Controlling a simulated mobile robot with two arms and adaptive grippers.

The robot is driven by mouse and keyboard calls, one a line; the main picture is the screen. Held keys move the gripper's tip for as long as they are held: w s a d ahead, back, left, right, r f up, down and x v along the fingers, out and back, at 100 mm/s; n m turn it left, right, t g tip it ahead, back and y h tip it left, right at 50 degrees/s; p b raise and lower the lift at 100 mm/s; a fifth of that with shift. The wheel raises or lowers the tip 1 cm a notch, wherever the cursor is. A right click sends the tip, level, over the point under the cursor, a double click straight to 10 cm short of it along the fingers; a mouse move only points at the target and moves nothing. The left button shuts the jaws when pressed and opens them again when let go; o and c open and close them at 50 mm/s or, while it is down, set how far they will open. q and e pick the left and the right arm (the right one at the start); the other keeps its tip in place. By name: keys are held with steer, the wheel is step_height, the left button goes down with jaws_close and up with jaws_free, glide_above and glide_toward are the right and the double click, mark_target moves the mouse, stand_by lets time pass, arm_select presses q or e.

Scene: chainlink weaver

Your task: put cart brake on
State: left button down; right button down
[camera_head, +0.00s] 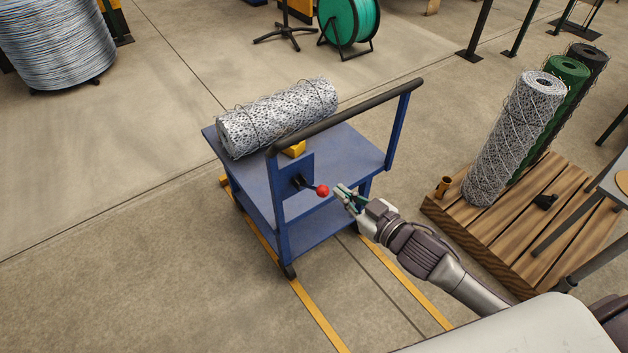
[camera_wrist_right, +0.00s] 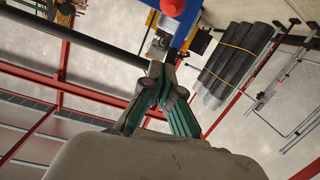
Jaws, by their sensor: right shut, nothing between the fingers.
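The blue cart (camera_head: 352,151) stands on the floor with a black push handle (camera_head: 350,112) across its near end. The brake lever is a short dark lever on a blue side plate (camera_head: 291,190), ending in a red ball knob (camera_head: 322,191). My right gripper (camera_head: 340,191) is shut and empty just right of the knob, with a small apparent gap. In the right wrist view the shut fingers (camera_wrist_right: 163,75) point towards the red knob (camera_wrist_right: 172,6), which is partly cut off at the top edge. My left gripper is not in view.
A wire mesh roll (camera_head: 277,117) lies on the cart's top beside a yellow block (camera_head: 294,149). Yellow floor lines (camera_head: 321,318) run below the cart. A wooden pallet (camera_head: 452,215) with upright mesh rolls (camera_head: 512,135) stands right. Floor left of the cart is clear.

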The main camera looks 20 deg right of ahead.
steer(key=p, duration=0.2)
glide_above(323, 191)
steer(key=w+a, duration=0.1)
steer(key=w, duration=0.1)
steer(key=f, duration=0.2)
steer(key=s+f, duration=0.1)
steer(key=shift+s+d+f, duration=0.15)
steer(key=shift+d+f, duration=0.15)
steer(key=shift+f, duration=0.1)
steer(key=shift+s+d+f, duration=0.25)
steer(key=shift+s+f, duration=0.1)
steer(key=shift+f, duration=0.25)
